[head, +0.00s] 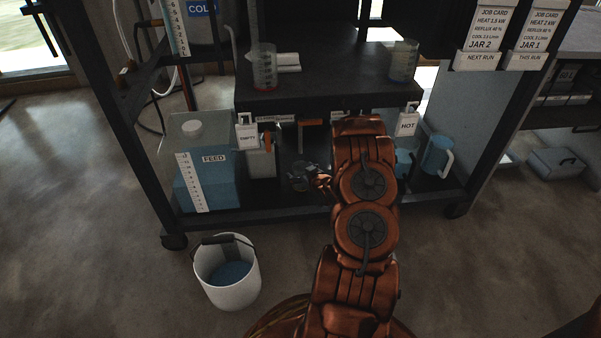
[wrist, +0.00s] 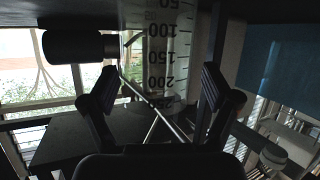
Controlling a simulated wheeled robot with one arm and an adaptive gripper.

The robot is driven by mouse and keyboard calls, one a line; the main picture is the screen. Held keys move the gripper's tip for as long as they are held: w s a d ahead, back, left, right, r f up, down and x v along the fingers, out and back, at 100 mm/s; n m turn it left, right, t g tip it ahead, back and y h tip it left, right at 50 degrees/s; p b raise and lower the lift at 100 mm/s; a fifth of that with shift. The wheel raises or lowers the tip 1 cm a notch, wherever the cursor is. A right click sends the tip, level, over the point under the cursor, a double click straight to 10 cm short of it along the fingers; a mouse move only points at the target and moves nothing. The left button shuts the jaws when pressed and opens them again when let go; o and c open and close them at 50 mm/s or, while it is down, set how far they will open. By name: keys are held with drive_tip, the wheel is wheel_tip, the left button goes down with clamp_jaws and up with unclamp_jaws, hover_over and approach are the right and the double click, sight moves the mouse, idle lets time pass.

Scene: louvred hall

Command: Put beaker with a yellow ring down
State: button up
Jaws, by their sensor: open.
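A clear graduated beaker (wrist: 165,60) stands out close in the wrist view, between my open fingers. That view is upside down, with the 250 mark lowest in the picture. No yellow ring shows on it. My gripper (wrist: 160,95) is open around or just short of this beaker; I cannot tell whether a finger touches it. In the head view my gripper (head: 307,178) is low at the lower shelf, below the dark upper bench, partly hidden by my arm. I cannot make out the beaker clearly there.
On the bench (head: 330,98) stand a red-marked beaker (head: 264,66) and another beaker (head: 403,62). The blue FEED tank (head: 215,180) is left of my gripper. A blue jug (head: 437,155) is at right. A white bucket (head: 228,285) stands on the floor.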

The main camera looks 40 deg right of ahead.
drive_tip(key=p+v, duration=0.3)
drive_tip(key=v, duration=0.9)
drive_tip(key=s+a+r+g, duration=0.3)
drive_tip(key=a+r+g, duration=0.7)
drive_tip(key=a+r, duration=0.6)
drive_tip(key=s+a+r+n+g+y, duration=0.1)
drive_tip(key=s+a+r+g, duration=0.2)
drive_tip(key=s+a, duration=0.9)
drive_tip(key=s+a+r+n+g+y, duration=0.1)
drive_tip(key=s+a+r+g+y, duration=0.1)
drive_tip(key=s+a+r, duration=0.7)
drive_tip(key=s+a+g, duration=0.1)
drive_tip(key=s+a, duration=0.3)
drive_tip(key=shift+a+r+g, duration=0.3)
drive_tip(key=shift+r, duration=0.05)
drive_tip(key=shift+s, duration=0.1)
